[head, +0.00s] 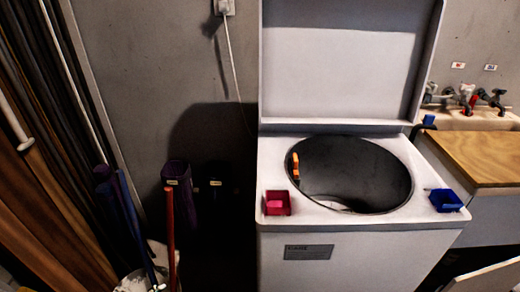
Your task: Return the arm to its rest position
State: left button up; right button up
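No arm and neither gripper shows clearly in the head view. A white top-loading washer (350,252) stands in the middle with its lid (345,60) raised. Its round drum opening is dark inside. A small orange thing (295,167) shows at the left rim of the opening; I cannot tell what it is or whether it is attached. A small red open box (277,203) sits on the washer top at front left. A small blue open box (445,200) sits at front right.
A wooden counter (480,155) and a sink ledge with taps (468,98) are at right. Planks (45,200), long-handled tools and purple and dark containers (178,190) crowd the left. A pale panel (485,278) shows at bottom right. A cord hangs from a wall outlet (224,7).

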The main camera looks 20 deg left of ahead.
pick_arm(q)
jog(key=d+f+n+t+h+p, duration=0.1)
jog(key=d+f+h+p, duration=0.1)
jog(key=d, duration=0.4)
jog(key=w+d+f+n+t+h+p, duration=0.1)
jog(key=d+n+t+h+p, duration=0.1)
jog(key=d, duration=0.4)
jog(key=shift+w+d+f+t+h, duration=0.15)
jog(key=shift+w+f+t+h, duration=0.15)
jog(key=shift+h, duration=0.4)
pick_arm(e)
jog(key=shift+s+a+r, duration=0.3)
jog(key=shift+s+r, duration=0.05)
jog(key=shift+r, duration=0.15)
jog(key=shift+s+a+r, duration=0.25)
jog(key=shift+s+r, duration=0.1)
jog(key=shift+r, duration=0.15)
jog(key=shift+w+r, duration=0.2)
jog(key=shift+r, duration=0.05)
